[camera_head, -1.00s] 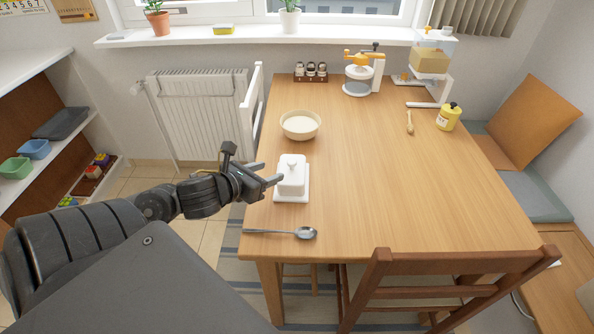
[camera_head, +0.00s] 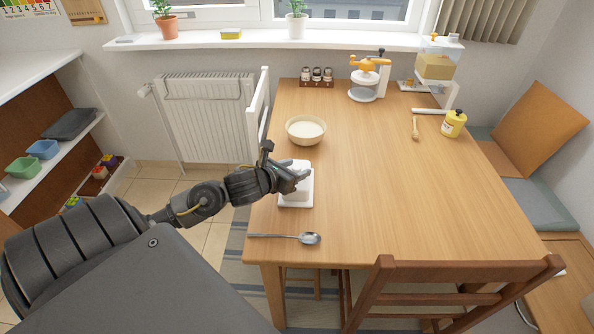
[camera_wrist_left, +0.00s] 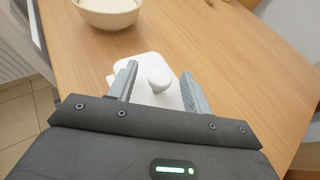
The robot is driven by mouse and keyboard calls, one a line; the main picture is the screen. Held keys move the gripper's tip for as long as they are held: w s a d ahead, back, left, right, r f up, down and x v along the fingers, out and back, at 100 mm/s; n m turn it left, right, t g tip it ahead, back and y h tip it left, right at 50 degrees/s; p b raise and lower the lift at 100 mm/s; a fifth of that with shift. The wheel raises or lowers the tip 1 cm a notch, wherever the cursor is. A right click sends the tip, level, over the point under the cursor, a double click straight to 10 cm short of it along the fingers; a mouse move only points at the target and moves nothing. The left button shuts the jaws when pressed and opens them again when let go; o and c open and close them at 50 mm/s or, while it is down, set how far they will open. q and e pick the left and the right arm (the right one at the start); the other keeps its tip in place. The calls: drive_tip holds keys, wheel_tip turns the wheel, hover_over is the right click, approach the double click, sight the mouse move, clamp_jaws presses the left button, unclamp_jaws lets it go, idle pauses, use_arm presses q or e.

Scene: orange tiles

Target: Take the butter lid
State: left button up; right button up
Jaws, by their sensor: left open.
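The white butter dish stands near the left edge of the wooden table, its lid (camera_head: 302,192) resting on a flat white base (camera_head: 296,205). In the left wrist view the lid's round knob (camera_wrist_left: 159,79) shows between the two fingers. My left gripper (camera_head: 299,175) is over the dish, with its jaws open on either side of the knob (camera_wrist_left: 160,88). The fingers hide part of the lid in the head view. I cannot tell whether they touch the knob. My right gripper is not in view.
A cream bowl (camera_head: 306,130) stands just behind the dish, and a spoon (camera_head: 309,238) lies in front of it. A wooden chair (camera_head: 460,268) stands at the table's front edge. The middle of the table (camera_head: 390,185) is clear.

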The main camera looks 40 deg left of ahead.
use_arm(q)
drive_tip(key=shift+w+f, duration=0.15)
drive_tip(key=shift+w, duration=0.2)
clamp_jaws()
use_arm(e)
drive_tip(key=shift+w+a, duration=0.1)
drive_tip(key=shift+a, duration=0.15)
